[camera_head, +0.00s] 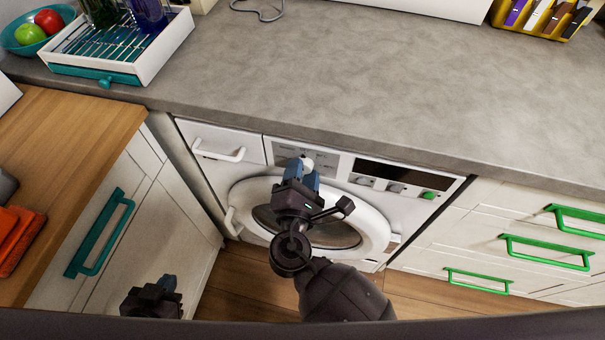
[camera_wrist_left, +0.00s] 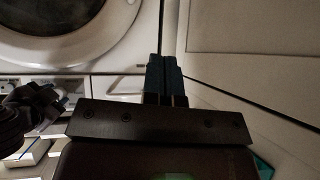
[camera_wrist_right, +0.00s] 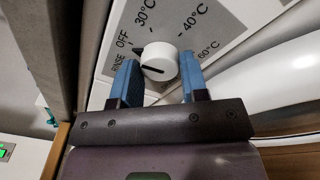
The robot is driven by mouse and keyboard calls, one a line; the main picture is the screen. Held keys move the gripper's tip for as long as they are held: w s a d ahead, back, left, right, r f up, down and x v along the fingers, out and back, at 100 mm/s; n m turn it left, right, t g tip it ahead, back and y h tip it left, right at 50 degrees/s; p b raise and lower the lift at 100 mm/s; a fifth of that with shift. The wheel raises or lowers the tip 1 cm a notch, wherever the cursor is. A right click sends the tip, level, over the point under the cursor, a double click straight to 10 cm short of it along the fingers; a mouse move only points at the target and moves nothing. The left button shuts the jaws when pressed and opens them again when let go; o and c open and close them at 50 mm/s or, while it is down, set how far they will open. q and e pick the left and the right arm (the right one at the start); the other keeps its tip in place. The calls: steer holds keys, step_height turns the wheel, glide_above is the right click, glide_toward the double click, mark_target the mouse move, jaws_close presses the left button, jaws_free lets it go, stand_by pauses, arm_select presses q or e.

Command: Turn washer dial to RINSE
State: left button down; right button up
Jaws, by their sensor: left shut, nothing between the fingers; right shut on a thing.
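The white washer dial (camera_wrist_right: 160,58) is on the grey panel of the washer (camera_head: 400,205). In the right wrist view, RINSE, OFF, 30, 40 and 60 °C are printed around it. A black wedge at the dial's left edge points between RINSE and OFF; a dark line crosses the dial's lower face. My right gripper (camera_wrist_right: 156,82) has its blue fingers on both sides of the dial, shut on it. In the head view the gripper (camera_head: 303,176) partly covers the panel. My left gripper (camera_head: 168,283) is shut and empty, low at the left; its blue fingers (camera_wrist_left: 164,78) show in the left wrist view.
The grey countertop (camera_head: 360,80) overhangs the washer panel. The round washer door (camera_head: 378,232) is below the dial. A white drawer handle (camera_head: 218,152) is left of the panel, and a teal cabinet handle (camera_head: 100,232) is further left. Green-handled drawers (camera_head: 545,252) are at the right.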

steer(key=n+p, duration=0.1)
steer(key=p, duration=0.1)
steer(key=r+n+p, duration=0.1)
steer(key=n+p, duration=0.1)
steer(key=shift+w, duration=0.1)
steer(key=n+p, duration=0.2)
steer(key=shift+f+g+p, duration=0.15)
steer(key=shift+g+p, duration=0.15)
steer(key=shift+p, duration=0.05)
steer(key=shift+f+n+h+p, duration=0.15)
steer(key=shift+n+h+p, duration=0.15)
steer(key=shift+n+p, duration=0.4)
arm_select(q)
step_height(320, 180, up, 7)
steer(key=shift+s+a+t, duration=0.2)
steer(key=shift+s+t, duration=0.1)
steer(key=shift+t, duration=0.1)
arm_select(e)
steer(key=shift+f+n, duration=0.2)
steer(key=shift+n, duration=0.1)
arm_select(q)
steer(key=shift+a, duration=0.1)
arm_select(e)
steer(key=o, duration=0.9)
